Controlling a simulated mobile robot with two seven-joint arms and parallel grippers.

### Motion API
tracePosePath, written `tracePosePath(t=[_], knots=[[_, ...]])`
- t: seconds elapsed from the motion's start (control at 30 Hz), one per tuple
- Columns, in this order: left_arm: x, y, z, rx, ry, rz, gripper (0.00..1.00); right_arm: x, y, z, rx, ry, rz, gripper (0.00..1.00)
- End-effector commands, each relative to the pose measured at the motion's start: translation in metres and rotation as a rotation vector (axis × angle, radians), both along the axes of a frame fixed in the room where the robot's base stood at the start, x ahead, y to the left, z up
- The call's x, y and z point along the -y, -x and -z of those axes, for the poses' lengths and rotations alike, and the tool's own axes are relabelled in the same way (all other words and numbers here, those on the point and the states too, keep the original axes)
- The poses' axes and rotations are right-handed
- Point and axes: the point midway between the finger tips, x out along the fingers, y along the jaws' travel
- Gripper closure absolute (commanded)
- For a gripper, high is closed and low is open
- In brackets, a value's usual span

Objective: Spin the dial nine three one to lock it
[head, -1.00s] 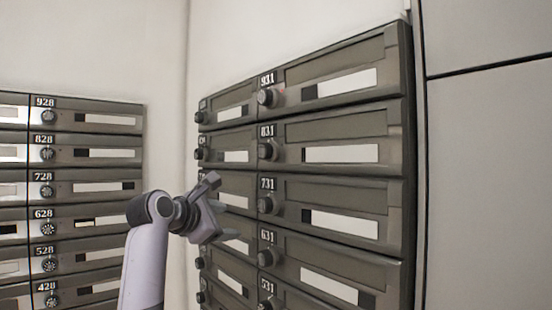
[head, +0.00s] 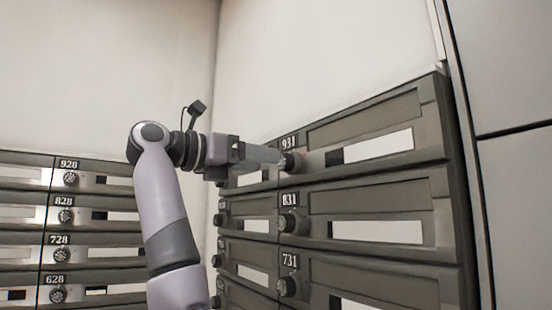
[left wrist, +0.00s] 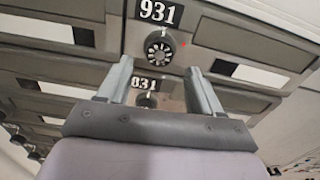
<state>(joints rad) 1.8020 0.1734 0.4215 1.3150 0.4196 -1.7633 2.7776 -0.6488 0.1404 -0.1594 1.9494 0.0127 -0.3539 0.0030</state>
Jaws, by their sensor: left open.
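The mailbox dial 931 (head: 292,163) is a round dark knob under its number plate, in the top row of the right bank of mailboxes. In the left wrist view the dial (left wrist: 160,46) shows its pale marked face, just beyond the fingertips, with a small red dot to its right. My left gripper (head: 276,158) reaches in from the left with its fingertips close to the dial. In the left wrist view the gripper (left wrist: 161,72) is open, its two fingers apart and below the dial. Whether a fingertip touches the dial, I cannot tell. My right gripper is not in view.
Dial 831 (head: 291,224) sits directly below, and dial 731 (head: 288,287) below that. Another bank of mailboxes (head: 100,215) stands at the left. A plain wall (head: 330,50) rises above the boxes, and a grey panel (head: 510,180) is at the far right.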

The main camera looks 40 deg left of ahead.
Motion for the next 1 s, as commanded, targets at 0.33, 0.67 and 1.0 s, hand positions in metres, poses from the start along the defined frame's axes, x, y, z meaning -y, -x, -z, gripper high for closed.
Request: tracePosePath(t=[0.33, 0.67, 1.0], knots=[[0.015, -0.036, -0.001, 0.001, -0.002, 0.0, 0.35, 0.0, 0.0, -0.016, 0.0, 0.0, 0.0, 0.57], [0.015, -0.038, 0.0, 0.002, -0.002, -0.001, 0.54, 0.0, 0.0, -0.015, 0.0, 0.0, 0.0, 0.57], [0.015, -0.037, 0.0, 0.005, -0.01, -0.001, 0.91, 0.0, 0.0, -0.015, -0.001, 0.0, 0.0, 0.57]])
